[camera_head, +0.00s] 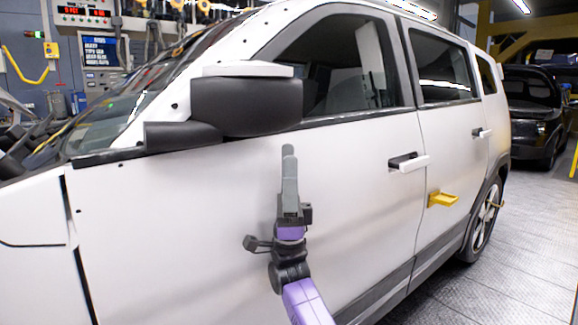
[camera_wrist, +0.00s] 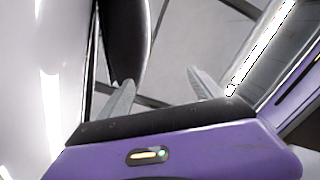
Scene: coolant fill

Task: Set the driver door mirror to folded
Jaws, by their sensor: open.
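The driver door mirror (camera_head: 246,105) is a black housing with a white top cap, on a black arm at the front of the white door (camera_head: 350,190). It stands out from the door. My gripper (camera_head: 289,150) points upward in front of the door, below and a little right of the mirror housing in the head view. In the wrist view my gripper (camera_wrist: 162,85) has its two grey fingers apart with nothing held between them. The dark mirror housing (camera_wrist: 125,40) shows just beyond the left finger; I cannot tell whether they touch.
A black door handle (camera_head: 407,162) with a white grip and a yellow holder (camera_head: 442,199) are on the car's side to the right. A dark car (camera_head: 535,105) stands behind. The grey floor (camera_head: 510,270) at the right is clear. A wall screen (camera_head: 100,50) is at the back left.

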